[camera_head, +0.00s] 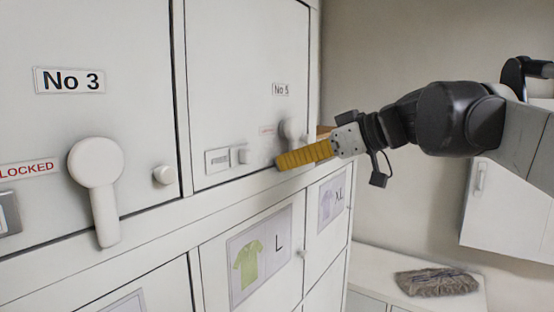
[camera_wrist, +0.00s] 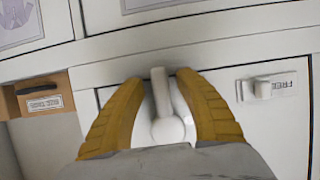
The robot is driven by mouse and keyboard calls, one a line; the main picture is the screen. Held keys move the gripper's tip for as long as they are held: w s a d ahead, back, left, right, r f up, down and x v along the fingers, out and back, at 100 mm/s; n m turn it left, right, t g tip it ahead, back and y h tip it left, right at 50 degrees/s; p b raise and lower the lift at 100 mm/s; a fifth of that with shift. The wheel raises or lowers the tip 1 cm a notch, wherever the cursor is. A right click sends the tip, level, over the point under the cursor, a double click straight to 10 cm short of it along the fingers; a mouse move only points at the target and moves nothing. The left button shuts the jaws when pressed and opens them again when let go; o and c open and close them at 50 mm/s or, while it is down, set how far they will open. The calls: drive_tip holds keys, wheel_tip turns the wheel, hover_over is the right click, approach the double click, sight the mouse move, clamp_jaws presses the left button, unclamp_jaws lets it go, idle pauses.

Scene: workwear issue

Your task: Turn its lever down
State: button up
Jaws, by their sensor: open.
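The white lever on the No 5 door (camera_head: 235,60) shows in the head view as a round hub (camera_head: 291,128), its arm mostly hidden behind my gripper. In the wrist view the lever (camera_wrist: 163,105) lies between my two yellow fingers, with its hub nearer the palm and its arm reaching toward the door's lower edge. My gripper (camera_head: 280,162) is open, and its fingers stand on either side of the lever. I cannot tell whether either finger touches it. A second white lever (camera_head: 97,190) hangs straight down on the No 3 door (camera_head: 130,110) at the left.
A small latch (camera_head: 240,156) sits left of my gripper, beside a label plate. A white knob (camera_head: 163,175) is on the No 3 door. Below are doors with shirt pictures (camera_head: 260,255).

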drive_tip(key=v, duration=1.2)
drive_tip(key=shift+r, duration=0.1)
